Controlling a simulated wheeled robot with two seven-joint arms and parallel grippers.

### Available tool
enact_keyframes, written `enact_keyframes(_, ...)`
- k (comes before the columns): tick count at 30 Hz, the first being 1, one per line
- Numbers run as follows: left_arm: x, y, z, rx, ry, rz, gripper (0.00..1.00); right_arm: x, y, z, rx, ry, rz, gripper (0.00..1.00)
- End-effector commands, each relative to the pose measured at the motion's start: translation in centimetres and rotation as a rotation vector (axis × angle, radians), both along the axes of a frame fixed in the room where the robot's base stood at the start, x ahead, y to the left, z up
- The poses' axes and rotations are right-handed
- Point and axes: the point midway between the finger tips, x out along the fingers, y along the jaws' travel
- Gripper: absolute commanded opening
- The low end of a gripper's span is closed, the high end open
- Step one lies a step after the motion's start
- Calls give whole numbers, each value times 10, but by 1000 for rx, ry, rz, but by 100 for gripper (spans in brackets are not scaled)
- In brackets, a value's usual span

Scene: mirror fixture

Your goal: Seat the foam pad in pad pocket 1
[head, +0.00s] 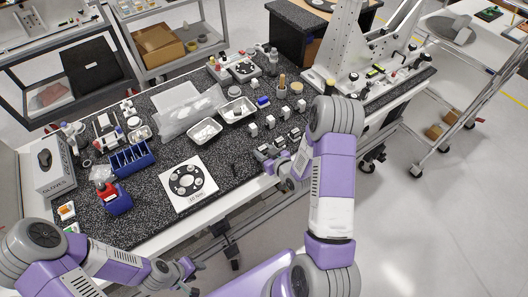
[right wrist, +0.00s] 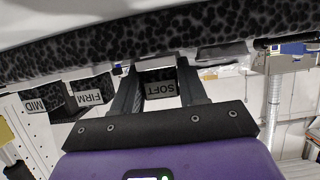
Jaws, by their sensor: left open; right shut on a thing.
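In the right wrist view a dark block labelled SOFT (right wrist: 160,89) sits between the fingers of my right gripper (right wrist: 158,72), which is shut on it. Dark blocks labelled FIRM (right wrist: 89,96) and MID (right wrist: 37,104) are beside it, apart from the fingers. In the head view my right gripper (head: 271,168) is low at the table's front edge, by a row of dark blocks (head: 280,142). My left gripper (head: 190,266) is open and empty, off the table's front. A grey-white fixture (head: 343,65) stands at the table's right end. I cannot make out pad pocket 1.
A white sheet with a dark ring plate (head: 188,180) lies at the table's front middle. Behind the dark blocks are small white blocks (head: 268,122).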

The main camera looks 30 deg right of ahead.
Motion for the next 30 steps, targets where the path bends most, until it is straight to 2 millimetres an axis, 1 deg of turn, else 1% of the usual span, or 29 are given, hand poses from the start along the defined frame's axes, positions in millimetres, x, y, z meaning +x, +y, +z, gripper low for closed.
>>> enact_keyframes(3, 0, 0, -6, 0, 0, 0, 43, 0, 0, -4, 0, 0, 0, 12)
enact_keyframes(4, 0, 0, -4, 0, 0, 0, 43, 0, 0, -3, 0, 0, 0, 47)
enact_keyframes(8, 0, 0, -4, 0, 0, 0, 43, 0, 0, -3, 0, 0, 0, 67)
enact_keyframes(17, 0, 0, -3, 0, 0, 0, 43, 0, 0, -2, 0, 1, 0, 68)
enact_keyframes(22, 0, 0, 9, 0, 0, 0, 43, 0, 0, 0, 0, 3, 1, 68)
enact_keyframes(30, 0, 0, -2, 0, 0, 0, 43, -43, -7, 17, 0, 0, -3, 68)
